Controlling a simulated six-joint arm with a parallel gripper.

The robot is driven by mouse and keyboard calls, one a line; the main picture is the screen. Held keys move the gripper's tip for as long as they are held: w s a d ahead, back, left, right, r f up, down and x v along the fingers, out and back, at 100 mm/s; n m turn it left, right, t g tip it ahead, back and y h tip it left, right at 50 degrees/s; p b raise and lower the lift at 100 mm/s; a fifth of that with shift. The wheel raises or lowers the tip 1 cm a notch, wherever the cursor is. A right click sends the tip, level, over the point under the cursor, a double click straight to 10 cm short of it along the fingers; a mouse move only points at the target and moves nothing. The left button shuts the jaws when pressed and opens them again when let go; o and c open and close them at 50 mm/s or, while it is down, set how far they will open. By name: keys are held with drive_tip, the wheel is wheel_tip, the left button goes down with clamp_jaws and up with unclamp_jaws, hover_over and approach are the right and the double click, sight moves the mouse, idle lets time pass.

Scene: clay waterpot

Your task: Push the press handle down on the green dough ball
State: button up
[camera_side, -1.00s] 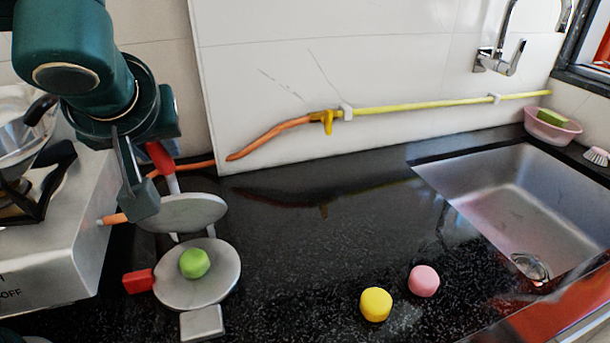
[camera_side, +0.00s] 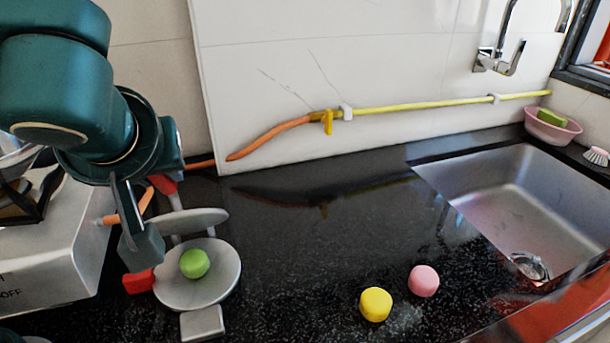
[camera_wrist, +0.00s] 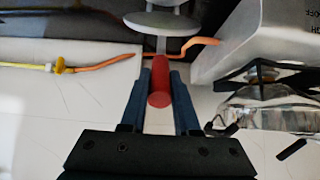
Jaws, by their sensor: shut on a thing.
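The green dough ball (camera_side: 194,263) sits on the round grey lower plate (camera_side: 222,280) of the press. The upper plate (camera_side: 200,220) is tilted up behind the ball, apart from it, and seen nearly edge-on. My gripper (camera_side: 140,250) is at the left of the press in the side view, partly hiding the upper plate's arm. In the wrist view my gripper (camera_wrist: 160,92) is shut on the red press handle (camera_wrist: 160,80), which lies between its two fingers. The handle also shows behind my gripper in the side view (camera_side: 163,184).
A yellow dough ball (camera_side: 375,304) and a pink one (camera_side: 423,281) stand on the black counter to the right. The metal stove (camera_side: 50,250) is close at the left. The sink (camera_side: 520,200) is at the far right.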

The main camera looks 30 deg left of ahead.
drive_tip(key=shift+s+d+f, duration=0.2)
drive_tip(key=shift+s+d, duration=0.1)
drive_tip(key=shift+s+d+f, duration=1.05)
drive_tip(key=shift+s+d+f, duration=0.35)
drive_tip(key=shift+d+f, duration=0.05)
drive_tip(key=shift+f, duration=0.15)
drive_tip(key=o, duration=1)
drive_tip(key=shift+o, duration=0.2)
